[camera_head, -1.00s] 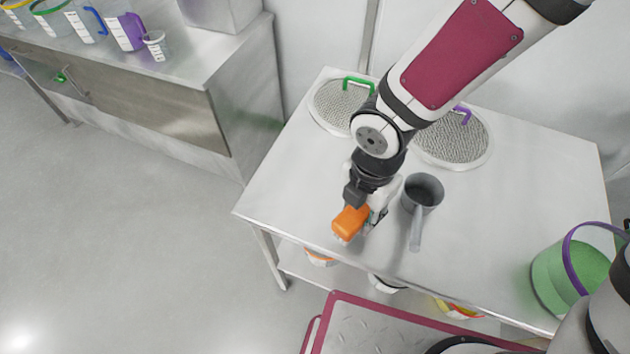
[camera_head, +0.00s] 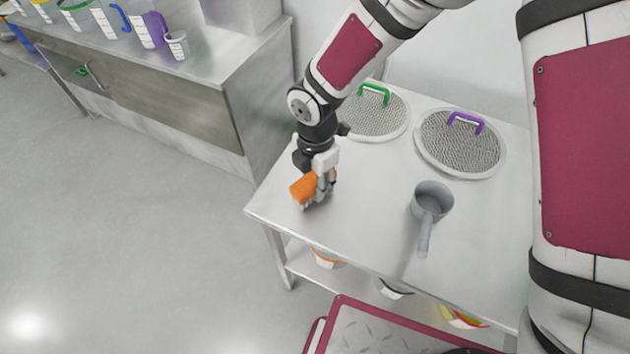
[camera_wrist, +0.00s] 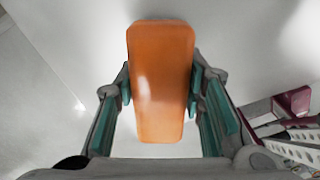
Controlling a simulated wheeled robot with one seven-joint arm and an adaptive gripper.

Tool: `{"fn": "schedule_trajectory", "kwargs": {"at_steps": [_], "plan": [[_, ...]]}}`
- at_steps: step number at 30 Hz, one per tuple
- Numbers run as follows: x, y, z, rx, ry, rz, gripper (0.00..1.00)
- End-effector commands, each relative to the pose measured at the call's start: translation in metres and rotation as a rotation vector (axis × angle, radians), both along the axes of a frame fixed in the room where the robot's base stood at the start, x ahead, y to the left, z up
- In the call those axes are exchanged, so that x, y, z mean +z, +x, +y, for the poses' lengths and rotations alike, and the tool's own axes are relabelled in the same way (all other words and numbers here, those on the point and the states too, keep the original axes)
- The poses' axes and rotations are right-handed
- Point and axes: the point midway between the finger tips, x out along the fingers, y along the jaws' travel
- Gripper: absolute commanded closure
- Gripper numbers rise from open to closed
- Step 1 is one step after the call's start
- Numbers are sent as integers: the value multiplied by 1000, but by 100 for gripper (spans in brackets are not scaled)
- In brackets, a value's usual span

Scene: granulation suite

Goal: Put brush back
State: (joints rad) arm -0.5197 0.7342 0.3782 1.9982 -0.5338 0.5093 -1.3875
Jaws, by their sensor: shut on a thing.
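The brush has an orange block (camera_head: 304,190) with pale bristles on its lower side. My gripper (camera_head: 322,185) is shut on it near the left end of the steel table (camera_head: 370,215). In the wrist view the orange block (camera_wrist: 160,80) sits between my two fingers (camera_wrist: 160,95), with the pads touching its long sides. The bristles are hidden there. I cannot tell whether the brush touches the tabletop or is just above it.
A grey scoop (camera_head: 431,203) stands on the table to the right. Two round mesh sieves lie at the back, one with a green handle (camera_head: 373,92) and one with a purple handle (camera_head: 465,122). Buckets (camera_head: 327,258) sit on the lower shelf. The front middle of the table is clear.

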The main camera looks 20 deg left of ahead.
Motion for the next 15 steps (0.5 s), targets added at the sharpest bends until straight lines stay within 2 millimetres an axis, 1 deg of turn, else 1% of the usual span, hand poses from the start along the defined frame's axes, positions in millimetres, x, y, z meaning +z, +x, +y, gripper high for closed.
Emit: {"fn": "schedule_trajectory", "kwargs": {"at_steps": [3, 14, 15], "plan": [[-9, 0, 0, 0, 1, 0, 90], [-13, 1, 0, -1, 2, -1, 90], [-13, 0, 0, -1, 2, -1, 62]]}}
